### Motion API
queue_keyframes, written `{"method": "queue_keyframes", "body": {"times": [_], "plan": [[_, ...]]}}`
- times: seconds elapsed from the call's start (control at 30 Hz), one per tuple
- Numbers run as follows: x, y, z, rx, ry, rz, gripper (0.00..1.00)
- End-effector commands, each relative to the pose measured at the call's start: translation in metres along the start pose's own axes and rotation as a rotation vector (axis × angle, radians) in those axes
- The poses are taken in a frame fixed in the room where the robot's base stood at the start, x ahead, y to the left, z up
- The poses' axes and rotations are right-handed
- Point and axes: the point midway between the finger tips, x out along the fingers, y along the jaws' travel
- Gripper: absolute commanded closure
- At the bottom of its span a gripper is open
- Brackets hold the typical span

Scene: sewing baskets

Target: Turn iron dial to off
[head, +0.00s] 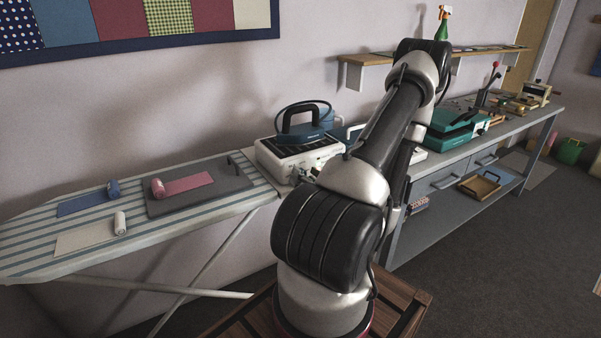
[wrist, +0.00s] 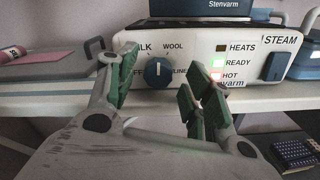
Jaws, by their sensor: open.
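The blue iron dial (wrist: 158,72) is on the white front panel of the iron station (wrist: 195,50) in the wrist view. Its white mark stands upright, pointing up between the partly covered silk label and WOOL. The partly hidden OFF label is at its left. My gripper (wrist: 163,82) is open in front of the panel, with one green-padded finger left of the dial and the other to its lower right. I cannot tell if either touches it. In the head view the station (head: 290,163) carries a blue iron (head: 305,127); my arm hides most of the gripper.
A teal lever (wrist: 275,66) is to the right. The striped ironing board (head: 30,240) holds fabric rolls at left. A workbench (head: 400,240) with tools extends right.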

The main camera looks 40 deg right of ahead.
Motion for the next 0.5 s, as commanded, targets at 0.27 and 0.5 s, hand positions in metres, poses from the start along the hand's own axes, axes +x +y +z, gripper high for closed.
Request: {"method": "queue_keyframes", "body": {"times": [0.27, 0.5], "plan": [[0.0005, 0.0006, 0.0000, -0.001, -0.001, -0.003, 0.49], [0.0005, 0.0006, 0.0000, -0.001, -0.001, -0.002, 0.91]]}}
